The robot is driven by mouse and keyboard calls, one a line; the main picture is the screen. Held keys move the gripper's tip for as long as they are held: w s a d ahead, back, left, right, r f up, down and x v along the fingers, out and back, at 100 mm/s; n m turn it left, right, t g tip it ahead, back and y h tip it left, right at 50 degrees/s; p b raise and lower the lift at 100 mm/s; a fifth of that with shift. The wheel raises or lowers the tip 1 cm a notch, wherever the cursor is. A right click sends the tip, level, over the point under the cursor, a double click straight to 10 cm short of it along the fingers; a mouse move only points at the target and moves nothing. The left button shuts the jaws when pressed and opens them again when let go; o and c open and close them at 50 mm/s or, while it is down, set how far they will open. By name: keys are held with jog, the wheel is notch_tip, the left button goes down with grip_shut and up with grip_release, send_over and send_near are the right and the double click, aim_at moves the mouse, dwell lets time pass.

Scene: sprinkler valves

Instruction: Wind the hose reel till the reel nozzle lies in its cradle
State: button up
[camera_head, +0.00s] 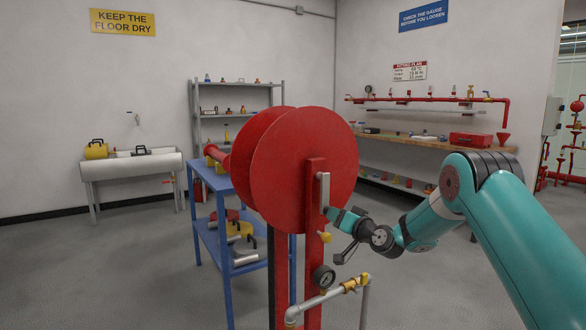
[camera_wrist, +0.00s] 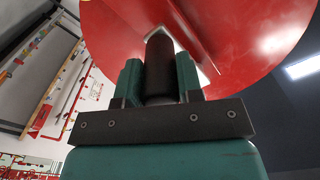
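The red hose reel (camera_head: 305,150) stands upright on red posts, its large round flanges facing me. A pale metal crank arm (camera_head: 323,188) shows on its near side. My gripper (camera_head: 331,212) is at the crank's lower end. In the wrist view, my gripper's (camera_wrist: 159,78) teal fingers are shut on a dark cylindrical crank handle (camera_wrist: 159,62), one on each side. The reel flange (camera_wrist: 240,30) fills the view behind. A small brass-yellow piece (camera_head: 324,237) sits on the post below the crank; I cannot tell whether it is the nozzle. No hose is clearly visible.
A gauge (camera_head: 323,278) and grey pipe with a yellow valve (camera_head: 348,285) stand low before the reel. A blue table (camera_head: 212,180) is behind it, left. A workbench (camera_head: 440,144) runs along the right wall. The floor at left is clear.

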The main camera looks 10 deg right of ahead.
jog(key=shift+c, duration=0.5)
jog(key=shift+s+a+r, duration=0.1)
jog(key=shift+s+a, duration=0.1)
jog(key=shift+a, duration=0.35)
jog(key=shift+s+a+r, duration=0.1)
jog(key=shift+s+a, duration=0.05)
jog(key=shift+a, duration=0.35)
jog(key=shift+s+a+r+p, duration=0.2)
jog(key=shift+a+p, duration=0.05)
jog(key=shift+a, duration=0.25)
jog(key=shift+s+a+r+p, duration=0.15)
jog(key=shift+a+p, duration=0.05)
jog(key=shift+a, duration=0.25)
jog(key=shift+s+a+r+p, duration=0.25)
jog(key=shift+a+r+p, duration=0.3)
jog(key=shift+a, duration=0.3)
